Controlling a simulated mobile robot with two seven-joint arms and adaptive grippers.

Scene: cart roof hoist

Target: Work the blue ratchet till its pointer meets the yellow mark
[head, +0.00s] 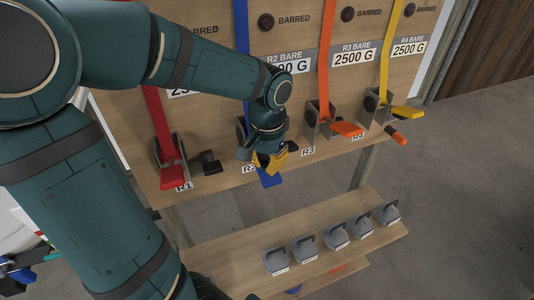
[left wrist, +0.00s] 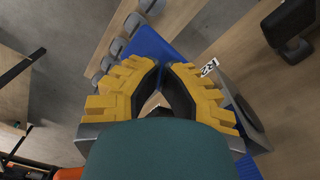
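The blue ratchet is at the R2 place on the board in the head view. Its blue handle (head: 268,179) sticks out below my left gripper (head: 269,160). Its blue strap (head: 242,35) runs up the board. My arm and gripper cover most of the ratchet body. In the left wrist view, the yellow fingers of my left gripper (left wrist: 162,68) curve close together at their tips, right at the blue handle (left wrist: 153,43). I cannot tell whether they grip it or only press against it. I cannot make out the pointer or the yellow mark. My right gripper is not seen.
A red ratchet (head: 171,170) stands left of the blue one, orange (head: 345,129) and yellow (head: 405,112) ones to the right. A black block (head: 210,162) sits between red and blue. Several grey weights (head: 306,248) stand on the lower shelf (head: 230,260). Grey floor is open at right.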

